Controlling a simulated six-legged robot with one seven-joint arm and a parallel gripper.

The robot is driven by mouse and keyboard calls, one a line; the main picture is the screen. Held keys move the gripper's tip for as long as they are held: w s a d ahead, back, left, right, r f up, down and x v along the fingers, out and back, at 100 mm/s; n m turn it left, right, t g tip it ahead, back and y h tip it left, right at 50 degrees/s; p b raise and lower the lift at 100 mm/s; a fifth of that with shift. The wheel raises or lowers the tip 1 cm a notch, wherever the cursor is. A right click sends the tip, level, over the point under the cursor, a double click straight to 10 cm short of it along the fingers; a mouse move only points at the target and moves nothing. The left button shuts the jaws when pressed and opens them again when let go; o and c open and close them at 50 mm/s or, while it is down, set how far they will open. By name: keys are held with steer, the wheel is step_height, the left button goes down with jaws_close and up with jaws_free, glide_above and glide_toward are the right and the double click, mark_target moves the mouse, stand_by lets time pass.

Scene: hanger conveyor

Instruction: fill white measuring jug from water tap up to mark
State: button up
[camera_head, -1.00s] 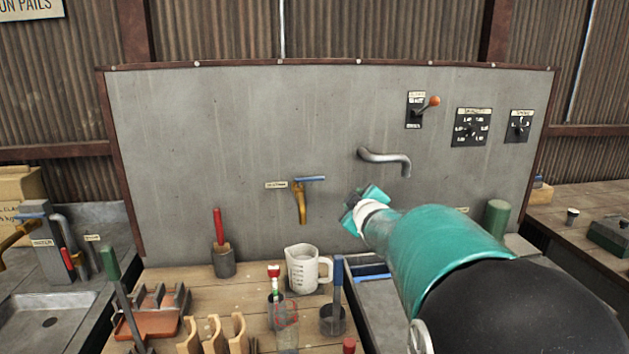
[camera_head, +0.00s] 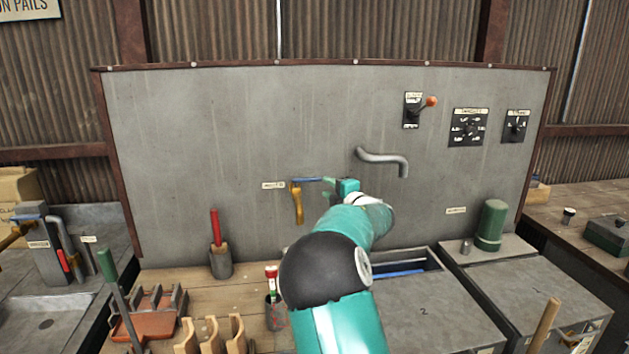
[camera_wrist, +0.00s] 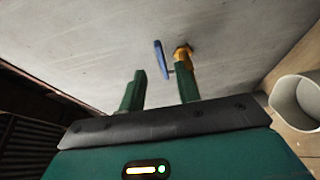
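A brass tap (camera_head: 297,203) with a blue lever (camera_head: 307,180) is on the grey wall panel. In the wrist view, the lever (camera_wrist: 162,60) lies near the fingertips, and the brass tap (camera_wrist: 182,53) is by the right finger. My gripper (camera_head: 331,187) is just right of the lever in the head view. Its two green fingers (camera_wrist: 160,80) are apart in the wrist view, with nothing clearly held. The white jug (camera_wrist: 297,98) shows at the right edge of the wrist view, on the wooden bench. My arm hides it in the head view, and its water level cannot be seen.
A grey spout (camera_head: 385,160) sticks out of the panel right of my gripper. A red-handled tool in a holder (camera_head: 221,262) and a wooden rack (camera_head: 212,335) stand on the bench at left. A grey trough with blue inside (camera_head: 405,270) lies right of my arm.

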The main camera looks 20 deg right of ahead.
mark_target(316, 180)
steer(key=w, duration=0.5)
steer(key=w+a, duration=0.1)
steer(key=w, duration=0.2)
steer(key=shift+w, duration=0.3)
jaws_close()
